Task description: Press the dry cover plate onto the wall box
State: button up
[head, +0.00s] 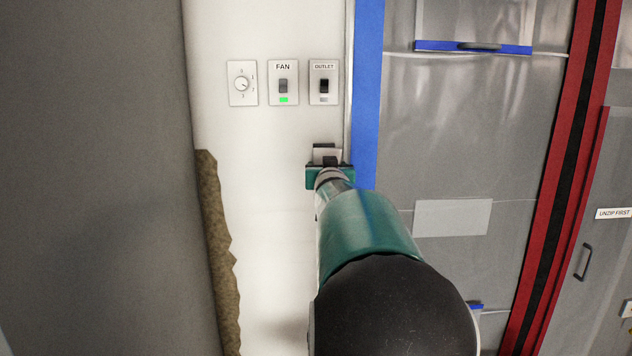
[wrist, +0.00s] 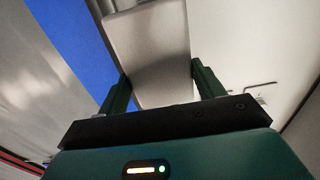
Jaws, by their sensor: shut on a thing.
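The cover plate is a pale grey rectangle between the two green fingers in the wrist view (wrist: 150,45). In the head view a small part of the plate (head: 325,156) shows just beyond my gripper (head: 330,172), close to the white wall. My gripper is shut on the plate by its side edges. The wall box is not visible; the plate and gripper may hide it. I cannot tell whether the plate touches the wall.
Above the gripper are a dial plate (head: 242,83), a FAN switch (head: 283,83) with a green light and an OUTLET switch (head: 324,82). Blue tape (head: 367,95) borders grey sheeting (head: 475,110) to the right. A ragged brown edge (head: 213,210) runs down the wall's left side.

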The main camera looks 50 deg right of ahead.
jog(key=x, duration=0.2)
jog(key=shift+w+d, duration=0.15)
jog(key=shift+w, duration=0.2)
jog(key=x, duration=0.5)
jog(key=shift+d, duration=0.1)
dwell(0.3)
jog(key=shift+r, duration=0.15)
dwell(0.5)
jog(key=shift+w+d, duration=0.4)
jog(key=shift+d, duration=0.05)
dwell(0.7)
